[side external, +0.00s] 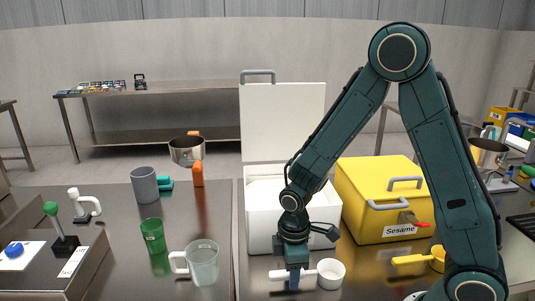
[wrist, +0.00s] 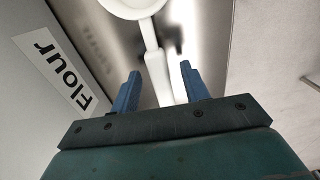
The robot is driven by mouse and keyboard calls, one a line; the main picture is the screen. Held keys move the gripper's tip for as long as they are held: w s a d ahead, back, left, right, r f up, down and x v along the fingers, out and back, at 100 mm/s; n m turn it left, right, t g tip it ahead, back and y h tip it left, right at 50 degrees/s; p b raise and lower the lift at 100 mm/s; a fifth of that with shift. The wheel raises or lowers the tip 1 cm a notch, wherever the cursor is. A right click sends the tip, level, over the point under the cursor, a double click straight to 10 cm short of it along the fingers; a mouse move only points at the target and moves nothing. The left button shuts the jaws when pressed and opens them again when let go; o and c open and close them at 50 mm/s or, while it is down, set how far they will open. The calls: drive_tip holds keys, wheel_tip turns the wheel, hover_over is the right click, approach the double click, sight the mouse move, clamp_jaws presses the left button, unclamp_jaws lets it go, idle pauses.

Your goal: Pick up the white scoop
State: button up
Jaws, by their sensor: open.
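The white scoop (side external: 331,273) lies on the metal counter in front of the white box, its cup to the right and its handle to the left. My gripper (side external: 293,278) is low over the handle, pointing down, with a finger in front of it. In the wrist view the white scoop (wrist: 150,45) has its cup at the top edge, partly cut off, and its handle runs down between the two blue fingertips of my gripper (wrist: 160,85). The fingers are apart, with gaps on both sides of the handle.
The open white flour box (side external: 262,225) stands close behind my gripper, lid raised. A yellow Sesame box (side external: 375,190) and yellow scoop (side external: 420,260) are to the right. A clear jug (side external: 203,262), green cup (side external: 153,236) and grey cup (side external: 144,185) stand left.

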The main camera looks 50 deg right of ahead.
drive_tip(key=shift+f, duration=0.75)
clamp_jaws()
